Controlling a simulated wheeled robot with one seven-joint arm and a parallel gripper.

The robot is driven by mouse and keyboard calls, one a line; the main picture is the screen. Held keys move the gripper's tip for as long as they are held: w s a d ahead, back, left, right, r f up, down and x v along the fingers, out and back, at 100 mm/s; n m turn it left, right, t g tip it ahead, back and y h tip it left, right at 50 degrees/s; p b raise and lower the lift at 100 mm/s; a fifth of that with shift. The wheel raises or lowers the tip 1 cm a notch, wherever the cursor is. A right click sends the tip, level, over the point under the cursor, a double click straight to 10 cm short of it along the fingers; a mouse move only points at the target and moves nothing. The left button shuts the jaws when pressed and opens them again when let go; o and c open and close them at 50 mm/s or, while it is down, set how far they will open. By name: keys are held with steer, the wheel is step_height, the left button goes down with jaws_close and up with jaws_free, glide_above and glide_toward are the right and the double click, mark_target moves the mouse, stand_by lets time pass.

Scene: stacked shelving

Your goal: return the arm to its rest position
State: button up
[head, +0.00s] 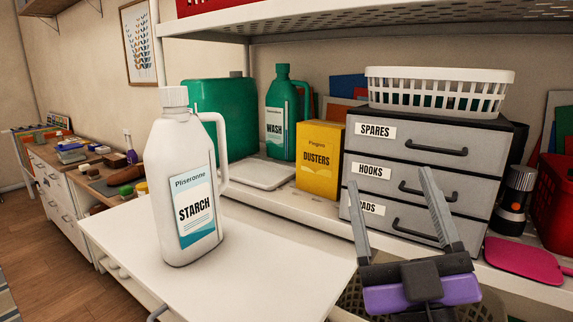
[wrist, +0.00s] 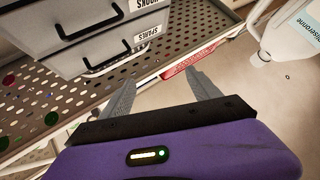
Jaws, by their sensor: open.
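My gripper (head: 402,215) is open and empty, at the lower right in the head view, in front of a grey drawer unit (head: 425,165). Its two fingers point up and stand well apart. In the wrist view the open gripper (wrist: 158,95) has nothing between its fingers. A white starch bottle (head: 187,185) stands upright on a white board (head: 265,262), left of the gripper and apart from it. Part of the bottle (wrist: 290,35) shows at the upper right in the wrist view.
The shelf holds a green wash bottle (head: 282,115), a yellow dusters box (head: 320,160) and a green container (head: 218,115). A white basket (head: 437,90) sits on the drawers. A pink item (head: 525,260) and a dark flask (head: 515,200) are at right. An upper shelf (head: 350,20) hangs above.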

steer(key=s+d+f+m+g, duration=0.1)
steer(key=s+d+f+g, duration=0.1)
steer(key=s+f, duration=0.6)
steer(key=s+d+f+m+g, duration=0.15)
steer(key=s+f, duration=0.25)
steer(key=f, duration=0.9)
steer(key=s+d+f+m+g+h, duration=0.1)
steer(key=s+f+g, duration=0.3)
steer(key=s+f, duration=0.3)
steer(key=s+d+f+m+g+h, duration=0.1)
steer(key=s+d+f+g, duration=0.1)
steer(key=s+f, duration=0.6)
steer(key=s+g, duration=0.1)
steer(key=s, duration=0.5)
steer(key=shift+s+d+g, duration=0.25)
steer(key=shift+s+g, duration=0.1)
